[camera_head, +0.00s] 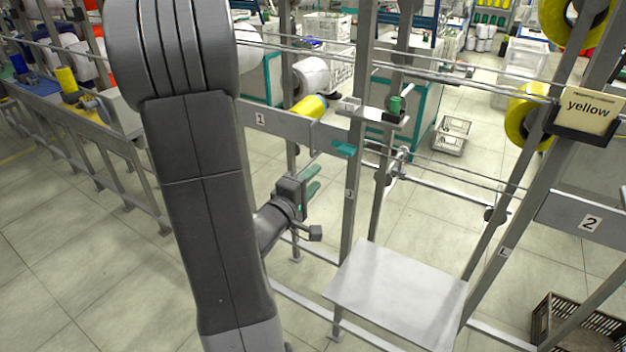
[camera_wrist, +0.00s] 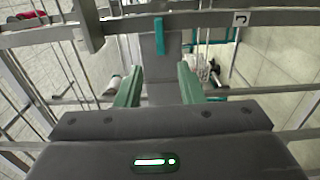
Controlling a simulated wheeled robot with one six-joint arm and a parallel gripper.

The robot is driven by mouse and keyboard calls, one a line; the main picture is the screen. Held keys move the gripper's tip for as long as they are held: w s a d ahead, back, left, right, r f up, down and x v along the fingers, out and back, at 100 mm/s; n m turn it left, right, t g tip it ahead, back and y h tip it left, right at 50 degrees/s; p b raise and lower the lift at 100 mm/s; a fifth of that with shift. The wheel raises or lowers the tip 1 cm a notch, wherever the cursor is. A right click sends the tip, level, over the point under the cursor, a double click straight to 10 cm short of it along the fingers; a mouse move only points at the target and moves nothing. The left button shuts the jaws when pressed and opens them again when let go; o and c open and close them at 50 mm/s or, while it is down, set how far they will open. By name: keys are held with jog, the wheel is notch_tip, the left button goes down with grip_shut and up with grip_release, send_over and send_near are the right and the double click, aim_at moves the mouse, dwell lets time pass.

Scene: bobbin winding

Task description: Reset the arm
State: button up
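My arm stands across the left-middle of the head view. My gripper (camera_head: 313,179) is behind it, close to the left of the grey upright post of the winding frame (camera_head: 350,195). It has two green fingers with a gap between them. In the wrist view, the gripper (camera_wrist: 158,82) also shows its fingers apart, with nothing seen held between them. A grey surface with a teal strip (camera_wrist: 159,35) shows beyond the fingers there.
A grey plate (camera_head: 398,292) sits low to the right of the gripper. A yellow bobbin (camera_head: 308,108) and a small green spool (camera_head: 395,105) are above it. A "yellow" sign (camera_head: 588,108) hangs at right. A dark crate (camera_head: 575,325) is at lower right. Open floor lies at left.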

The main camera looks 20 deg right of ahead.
aim_at(341, 152)
jog(key=p+x, duration=0.3)
jog(key=x, duration=1.1)
jog(key=shift+a, duration=0.1)
